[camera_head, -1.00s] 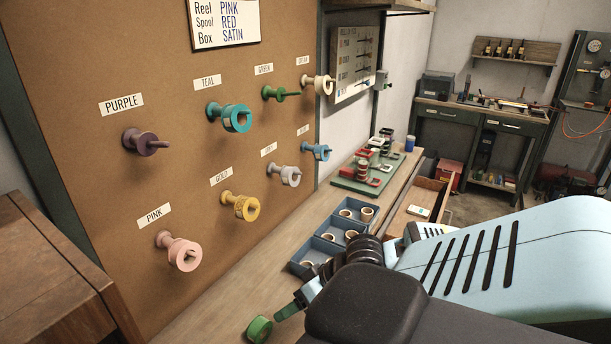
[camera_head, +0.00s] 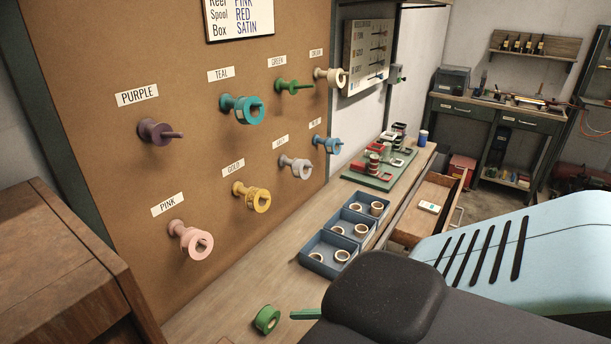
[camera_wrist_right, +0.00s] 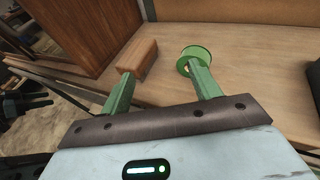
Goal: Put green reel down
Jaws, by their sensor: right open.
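The green reel (camera_head: 267,319) rests on the wooden bench at the lower middle of the head view. It also shows in the right wrist view (camera_wrist_right: 194,57), just beyond one fingertip. My right gripper (camera_wrist_right: 158,70) is open, with its two green fingers wide apart and nothing held between them. In the head view one green finger (camera_head: 305,314) shows just right of the reel with a small gap; my arm hides the rest. The peg labelled GREEN (camera_head: 294,86) on the board carries no ring. My left gripper is not in view.
A brown block (camera_wrist_right: 138,57) shows beyond the other finger. The pegboard (camera_head: 110,200) holds several coloured pegs, some with reels. A blue tray (camera_head: 312,262) with tape rolls sits on the bench, with a green board (camera_head: 372,182) behind it and an open drawer (camera_head: 409,225) to the right.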

